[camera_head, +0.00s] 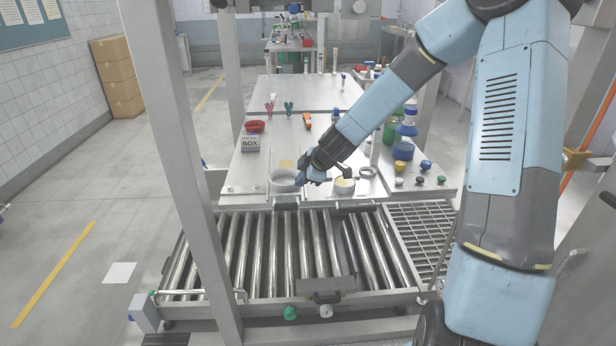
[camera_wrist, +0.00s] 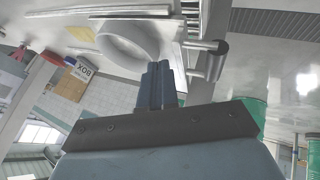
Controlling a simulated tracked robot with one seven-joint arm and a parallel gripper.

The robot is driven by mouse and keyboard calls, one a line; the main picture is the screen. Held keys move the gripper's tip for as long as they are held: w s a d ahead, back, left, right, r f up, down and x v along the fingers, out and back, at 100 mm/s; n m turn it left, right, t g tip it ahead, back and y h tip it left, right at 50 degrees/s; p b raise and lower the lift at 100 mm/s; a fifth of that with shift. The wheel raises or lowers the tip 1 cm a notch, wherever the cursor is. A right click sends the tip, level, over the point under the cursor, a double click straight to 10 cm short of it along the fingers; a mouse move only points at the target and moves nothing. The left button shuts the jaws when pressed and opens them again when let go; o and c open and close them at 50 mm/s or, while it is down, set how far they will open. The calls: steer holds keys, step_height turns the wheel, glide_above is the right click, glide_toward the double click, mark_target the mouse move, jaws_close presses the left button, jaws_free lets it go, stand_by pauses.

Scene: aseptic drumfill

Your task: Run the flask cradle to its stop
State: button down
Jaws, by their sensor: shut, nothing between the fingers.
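A round pale grey ring-shaped holder (camera_head: 284,181), which looks like the flask cradle, sits at the front of the steel table, left of my gripper. In the wrist view the white ring (camera_wrist: 128,42) is close beyond the fingertips, with a dark cylindrical knob (camera_wrist: 208,62) on a peg to the right of the fingers. My gripper (camera_head: 303,181) is shut and empty beside the holder. Its closed fingers (camera_wrist: 158,84) point toward the ring and knob; I cannot tell whether they touch either. The cradle's stop cannot be made out.

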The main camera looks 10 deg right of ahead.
mark_target(294, 188)
steer(key=shift+x, duration=2.9)
